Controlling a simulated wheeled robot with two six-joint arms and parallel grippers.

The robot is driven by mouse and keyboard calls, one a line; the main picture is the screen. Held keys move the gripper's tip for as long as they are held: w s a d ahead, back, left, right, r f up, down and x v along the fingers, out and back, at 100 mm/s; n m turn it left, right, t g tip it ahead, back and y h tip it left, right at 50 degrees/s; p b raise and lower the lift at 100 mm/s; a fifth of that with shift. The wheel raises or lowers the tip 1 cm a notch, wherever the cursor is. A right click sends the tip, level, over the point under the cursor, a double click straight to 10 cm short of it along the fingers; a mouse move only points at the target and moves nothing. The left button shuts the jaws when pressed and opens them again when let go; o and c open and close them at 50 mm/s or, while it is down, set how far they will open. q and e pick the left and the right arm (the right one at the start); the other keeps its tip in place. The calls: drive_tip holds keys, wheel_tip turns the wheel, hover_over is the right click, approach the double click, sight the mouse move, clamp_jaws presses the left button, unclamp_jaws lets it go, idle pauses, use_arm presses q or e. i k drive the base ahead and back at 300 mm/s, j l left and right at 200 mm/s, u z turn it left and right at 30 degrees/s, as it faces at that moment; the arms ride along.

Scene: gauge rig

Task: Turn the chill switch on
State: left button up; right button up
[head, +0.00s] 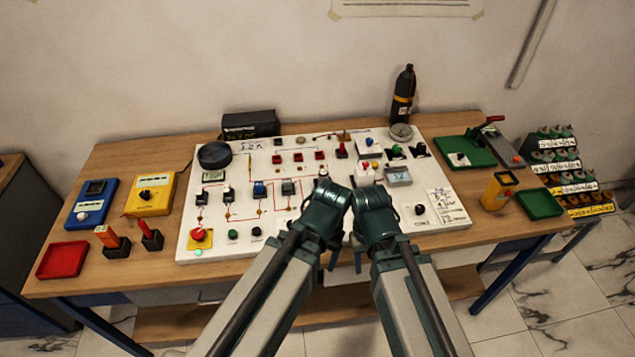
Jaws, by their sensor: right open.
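The white panel board (300,215) lies on the wooden table and carries several switches, knobs and lamps. A dark knob (419,209) sits at its lower right, above small lettering that may read "chill"; the print is too small to be sure. My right gripper (372,202) is over the lower middle of the board, left of that knob and apart from it. It is open and I see nothing in it. My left gripper (328,203) is close beside it; its fingers cannot be made out. The two arms hide the lower middle of the board.
A red mushroom button (199,235) is at the board's lower left.

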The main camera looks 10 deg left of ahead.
sight(419, 209)
drive_tip(key=i+l, duration=0.1)
drive_tip(key=l, duration=0.4)
drive_tip(key=i+l, duration=0.1)
drive_tip(key=l, duration=0.4)
drive_tip(key=i+l, duration=0.1)
drive_tip(key=l, duration=0.9)
drive_tip(key=i, duration=0.05)
